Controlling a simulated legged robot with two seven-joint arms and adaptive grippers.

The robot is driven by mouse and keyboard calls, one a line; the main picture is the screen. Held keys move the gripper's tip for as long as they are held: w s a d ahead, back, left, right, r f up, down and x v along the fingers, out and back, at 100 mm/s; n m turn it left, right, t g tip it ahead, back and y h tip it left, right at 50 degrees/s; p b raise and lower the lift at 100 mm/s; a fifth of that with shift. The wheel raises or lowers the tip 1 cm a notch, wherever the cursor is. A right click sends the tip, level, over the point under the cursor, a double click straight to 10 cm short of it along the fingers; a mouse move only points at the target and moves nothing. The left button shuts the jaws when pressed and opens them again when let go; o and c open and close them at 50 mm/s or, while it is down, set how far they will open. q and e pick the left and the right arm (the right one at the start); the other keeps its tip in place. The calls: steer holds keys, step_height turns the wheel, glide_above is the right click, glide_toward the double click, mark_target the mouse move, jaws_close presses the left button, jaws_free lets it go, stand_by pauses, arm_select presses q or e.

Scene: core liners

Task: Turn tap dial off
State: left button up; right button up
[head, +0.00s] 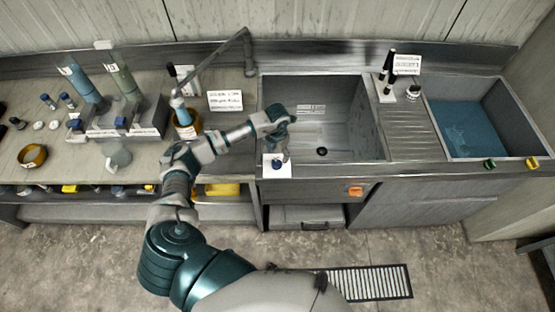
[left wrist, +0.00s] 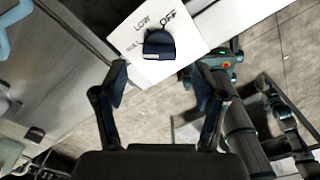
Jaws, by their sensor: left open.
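The tap dial (left wrist: 158,45) is a dark knob on a white plate (left wrist: 190,35) marked OFF, LOW and what looks like FULL. Its pale pointer mark is at the lower left, by the FULL label and away from OFF. In the head view the plate (head: 277,172) lies on the sink's front left edge, with the dial partly hidden by my gripper. My left gripper (left wrist: 158,82) is open and empty. Its two fingertips are apart, below the dial in the wrist picture, with no visible contact. My right gripper is not in view.
The left sink basin (head: 345,120) is beside the plate. A dark bent pipe (head: 215,60) stands behind my arm. Bottles and a rack (head: 125,130) crowd the left bench. Another basin (head: 475,120) with a blue bottom is at the right.

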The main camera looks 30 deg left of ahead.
mark_target(277, 160)
arm_select(q)
step_height(277, 160, down, 6)
steer(key=shift+a+f+p, duration=0.1)
steer(key=shift+a+p, duration=0.05)
steer(key=shift+p, duration=0.15)
steer(key=c, duration=1.1)
